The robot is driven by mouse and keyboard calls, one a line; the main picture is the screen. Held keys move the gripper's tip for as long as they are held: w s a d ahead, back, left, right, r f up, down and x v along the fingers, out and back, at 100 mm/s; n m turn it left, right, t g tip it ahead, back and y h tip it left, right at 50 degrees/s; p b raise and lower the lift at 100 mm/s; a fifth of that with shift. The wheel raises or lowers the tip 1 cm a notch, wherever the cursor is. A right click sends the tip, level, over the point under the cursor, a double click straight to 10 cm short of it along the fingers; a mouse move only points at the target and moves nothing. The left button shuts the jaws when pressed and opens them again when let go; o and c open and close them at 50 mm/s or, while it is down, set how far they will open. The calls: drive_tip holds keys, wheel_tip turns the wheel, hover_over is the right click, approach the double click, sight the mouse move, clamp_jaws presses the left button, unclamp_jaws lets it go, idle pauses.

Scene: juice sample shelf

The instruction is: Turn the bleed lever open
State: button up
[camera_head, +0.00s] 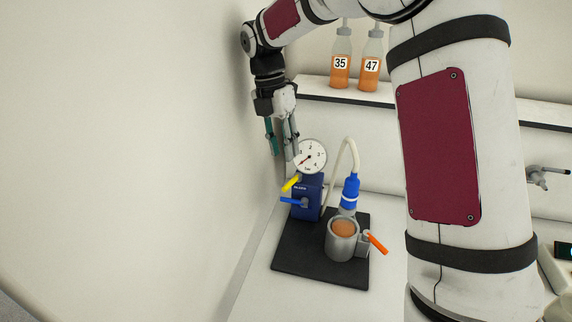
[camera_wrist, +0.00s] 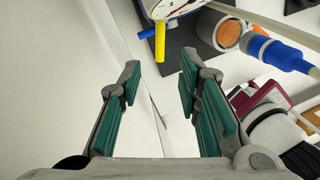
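A dark blue block (camera_head: 309,198) stands on a black base plate (camera_head: 292,262) and carries a round white gauge (camera_head: 311,157). A yellow lever (camera_head: 291,184) and a blue lever (camera_head: 292,201) stick out to its left. An orange lever (camera_head: 377,243) sits on the side of a grey cup (camera_head: 339,247). No label shows which one is the bleed lever. My gripper (camera_head: 282,151) is open and empty, above and left of the gauge. In the wrist view the yellow lever (camera_wrist: 160,42) lies beyond the fingertips (camera_wrist: 160,80), apart from them; the gauge is partly cut off.
A blue nozzle (camera_head: 349,190) with a pale hose (camera_head: 350,152) stands over the cup of orange liquid. A wall (camera_head: 130,150) rises close to the left of my gripper. Bottles 35 (camera_head: 340,66) and 47 (camera_head: 370,69) stand on a shelf behind. A tap (camera_head: 541,177) is at right.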

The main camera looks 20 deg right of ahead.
drive_tip(key=r, duration=0.3)
drive_tip(key=shift+w+a+r, duration=0.2)
drive_tip(key=shift+w+r, duration=0.05)
drive_tip(key=shift+r, duration=0.05)
